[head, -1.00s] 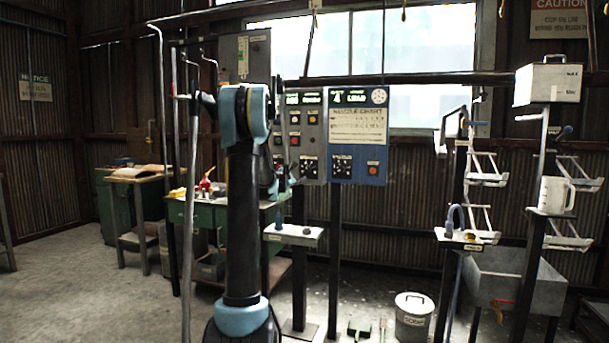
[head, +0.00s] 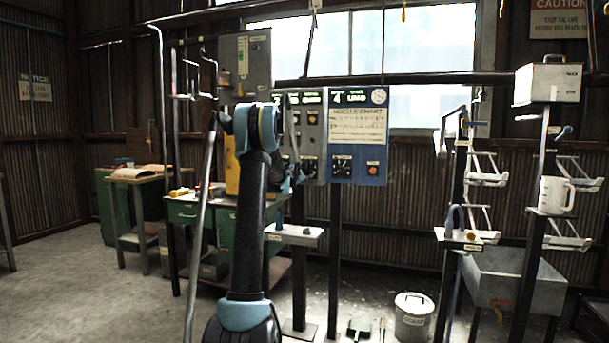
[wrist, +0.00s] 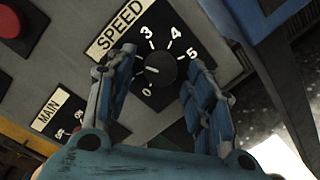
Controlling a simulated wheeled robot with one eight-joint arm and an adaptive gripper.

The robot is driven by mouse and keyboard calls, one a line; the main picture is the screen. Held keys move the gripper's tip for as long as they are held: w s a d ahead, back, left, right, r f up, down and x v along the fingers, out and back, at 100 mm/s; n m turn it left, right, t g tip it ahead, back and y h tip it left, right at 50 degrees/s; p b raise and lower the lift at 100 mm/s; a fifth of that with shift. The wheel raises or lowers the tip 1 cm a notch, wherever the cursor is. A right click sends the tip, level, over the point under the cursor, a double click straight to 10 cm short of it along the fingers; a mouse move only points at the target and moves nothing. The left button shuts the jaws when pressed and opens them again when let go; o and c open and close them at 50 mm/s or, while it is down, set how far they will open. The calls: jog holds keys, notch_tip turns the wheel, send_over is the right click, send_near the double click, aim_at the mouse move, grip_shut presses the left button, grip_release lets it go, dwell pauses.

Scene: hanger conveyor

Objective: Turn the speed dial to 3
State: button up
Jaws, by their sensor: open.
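The speed dial (wrist: 160,69) is a round black knob on a black square plate under a SPEED label (wrist: 120,29). In the wrist view its white mark points left, between the visible 0 below and 3 above; the left finger hides part of the scale there. My gripper (wrist: 158,88) is open, with one blue finger on each side of the knob. I cannot tell whether either finger touches it. In the head view my arm hides most of my gripper, which is in front of the grey control panel (head: 311,125).
A red button (wrist: 10,22) and a MAIN switch label (wrist: 47,113) are left of the dial. A blue panel (head: 358,138) stands right of the grey one. A small shelf (head: 297,236) juts out below. A bin (head: 413,318) stands on the floor.

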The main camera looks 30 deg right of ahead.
jog(key=c, duration=1.1)
jog(key=shift+o, duration=0.2)
jog(key=m, duration=0.4)
jog(key=shift+s+r+m+y, duration=0.1)
jog(key=shift+m+y, duration=0.2)
jog(key=shift+m, duration=1.9)
